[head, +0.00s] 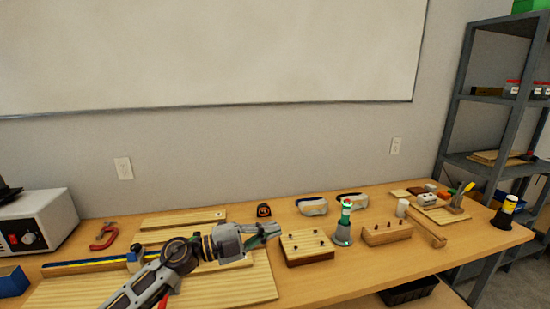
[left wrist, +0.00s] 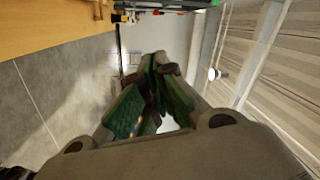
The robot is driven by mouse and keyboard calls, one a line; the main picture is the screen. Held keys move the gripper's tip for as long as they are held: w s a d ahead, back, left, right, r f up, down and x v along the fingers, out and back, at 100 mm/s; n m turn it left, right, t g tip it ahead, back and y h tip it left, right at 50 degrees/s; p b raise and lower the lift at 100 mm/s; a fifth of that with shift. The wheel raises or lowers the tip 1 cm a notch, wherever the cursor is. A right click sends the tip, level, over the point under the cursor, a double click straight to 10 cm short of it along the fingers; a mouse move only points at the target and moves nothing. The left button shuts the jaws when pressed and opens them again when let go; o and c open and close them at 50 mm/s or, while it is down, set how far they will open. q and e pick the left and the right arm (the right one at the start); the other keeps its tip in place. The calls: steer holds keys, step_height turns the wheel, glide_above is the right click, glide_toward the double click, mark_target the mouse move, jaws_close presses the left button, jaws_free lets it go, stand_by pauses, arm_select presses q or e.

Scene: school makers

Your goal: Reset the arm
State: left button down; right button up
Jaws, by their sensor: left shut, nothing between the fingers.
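My left arm reaches in from the lower left of the head view, over the wooden workbench (head: 340,275). Its gripper (head: 277,230) points right, just left of a wooden block with dark pegs (head: 307,247). In the left wrist view the gripper fingers (left wrist: 158,62) are together with nothing between them. The wrist camera looks out sideways past the bench edge. My right gripper is not in either view.
A green-and-white bottle (head: 344,222) stands right of the pegged block. Safety goggles (head: 312,206), a tape measure (head: 264,211) and red pliers (head: 104,237) lie behind. A white box with a dial (head: 37,220) sits at left. A metal shelf (head: 490,110) stands at right.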

arm_select(q)
steer(key=w+a+n+t+y, duration=0.3)
steer(key=a+n+t+y, duration=0.5)
steer(key=n+t, duration=0.6)
steer(key=s+a+f+n+g+y, duration=0.3)
steer(key=a+f+n+y, duration=0.25)
steer(key=f, duration=0.25)
steer(key=s+a+f+n+g+y, duration=0.25)
steer(key=a+f+n+y, duration=0.3)
steer(key=f, duration=0.35)
steer(key=s+a+f+n+g+h, duration=0.1)
steer(key=s+f+g, duration=0.55)
steer(key=s, duration=0.45)
steer(key=s+a+f+g, duration=0.1)
steer(key=s+f+g, duration=0.4)
steer(key=s+f, duration=0.45)
step_height(320, 180, down, 30)
steer(key=s+a, duration=0.2)
steer(key=s, duration=0.1)
steer(key=s+a+f+g+p, duration=0.1)
steer(key=s+a+f, duration=0.3)
steer(key=s+f, duration=0.5)
steer(key=s+a+f+y, duration=0.1)
steer(key=s+a+f, duration=0.3)
steer(key=s+f, duration=0.5)
steer(key=s, duration=0.2)
steer(key=shift+s+a+f+g+p, duration=0.2)
steer(key=shift+s+g+p, duration=0.1)
steer(key=shift+g+p, duration=0.1)
